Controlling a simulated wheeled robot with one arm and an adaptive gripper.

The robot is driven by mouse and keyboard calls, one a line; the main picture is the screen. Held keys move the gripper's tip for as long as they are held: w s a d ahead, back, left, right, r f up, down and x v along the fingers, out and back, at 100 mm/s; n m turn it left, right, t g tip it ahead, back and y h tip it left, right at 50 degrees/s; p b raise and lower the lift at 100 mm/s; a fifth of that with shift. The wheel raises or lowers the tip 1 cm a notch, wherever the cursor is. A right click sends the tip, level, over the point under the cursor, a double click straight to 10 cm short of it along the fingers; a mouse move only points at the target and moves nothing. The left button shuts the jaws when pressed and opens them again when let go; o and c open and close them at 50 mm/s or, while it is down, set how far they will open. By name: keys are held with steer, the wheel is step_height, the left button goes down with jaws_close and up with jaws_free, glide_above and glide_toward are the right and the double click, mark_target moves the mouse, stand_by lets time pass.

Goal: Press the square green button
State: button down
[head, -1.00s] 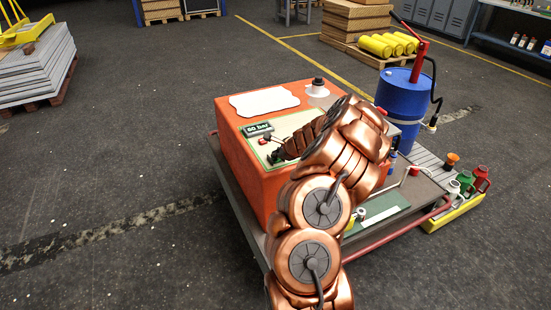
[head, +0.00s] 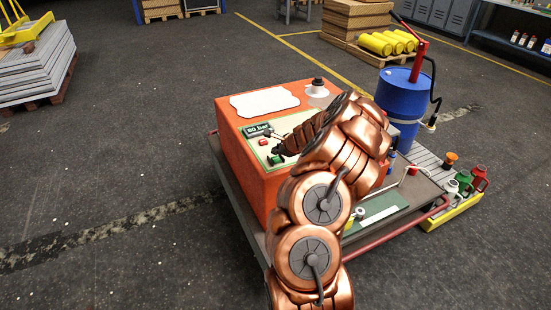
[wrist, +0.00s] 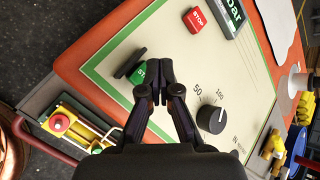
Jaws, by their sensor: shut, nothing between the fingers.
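The square green button (wrist: 138,74) sits on the cream control panel of the orange machine, partly hidden by my fingertips in the wrist view. A dark flat piece (wrist: 130,62) stands along its upper-left side. In the head view the green button (head: 275,160) shows just left of my gripper (head: 284,151). In the wrist view my gripper (wrist: 159,72) is shut and empty, its tips overlapping the button's right side. I cannot tell whether they touch it.
A red STOP button (wrist: 194,20) and a "bar" display (wrist: 234,14) lie up the panel. A black knob (wrist: 211,118) is right of my fingers. A blue drum (head: 399,95) stands behind the cart.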

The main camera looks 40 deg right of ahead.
mark_target(277, 159)
steer(key=shift+r+p, duration=1.8)
steer(key=shift+r, duration=0.5)
